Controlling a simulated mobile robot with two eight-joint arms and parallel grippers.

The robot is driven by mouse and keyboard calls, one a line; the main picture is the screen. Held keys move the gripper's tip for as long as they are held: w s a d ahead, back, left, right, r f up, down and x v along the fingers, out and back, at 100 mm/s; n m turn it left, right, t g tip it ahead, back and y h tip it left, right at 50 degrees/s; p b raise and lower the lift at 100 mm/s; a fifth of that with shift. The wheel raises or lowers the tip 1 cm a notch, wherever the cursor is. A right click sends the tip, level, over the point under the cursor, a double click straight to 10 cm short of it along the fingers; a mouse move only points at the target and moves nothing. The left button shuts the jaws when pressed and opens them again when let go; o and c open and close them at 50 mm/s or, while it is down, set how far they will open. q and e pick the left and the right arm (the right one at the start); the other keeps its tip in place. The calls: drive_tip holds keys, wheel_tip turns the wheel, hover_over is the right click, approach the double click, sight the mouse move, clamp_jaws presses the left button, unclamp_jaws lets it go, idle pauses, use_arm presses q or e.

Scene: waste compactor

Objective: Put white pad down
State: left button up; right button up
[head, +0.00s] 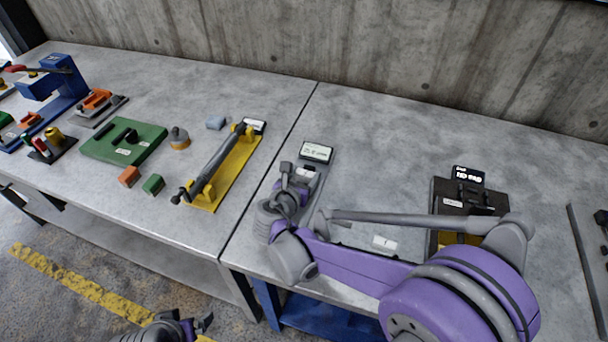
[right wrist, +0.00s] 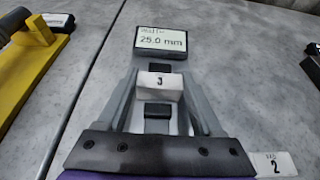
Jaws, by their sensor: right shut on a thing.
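The white pad (right wrist: 160,87), a small block marked 3, is between the two grey fingers of my right gripper (right wrist: 160,92) in the right wrist view. The right gripper is shut on it, just in front of a display reading 25.0 mm (right wrist: 162,42). Whether the pad touches the surface below is unclear. In the head view, my right gripper (head: 292,180) is over the near left part of the right table, and its arm hides much there. My left gripper (head: 190,325) is at the bottom edge, below the tables, partly cut off; its jaw opening is unclear.
A label marked 2 (right wrist: 276,165) lies right of the gripper. A dark device with a display (head: 466,197) stands on the right table (head: 385,130). On the left table are a yellow fixture with a grey rod (head: 222,172), a green plate (head: 112,146) and small blocks.

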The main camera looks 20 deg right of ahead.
drive_tip(key=shift+f, duration=0.15)
drive_tip(key=o, duration=1.4)
drive_tip(key=shift+c, duration=0.2)
drive_tip(key=shift+r, duration=0.3)
drive_tip(key=v, duration=1.2)
drive_tip(key=shift+f, duration=0.15)
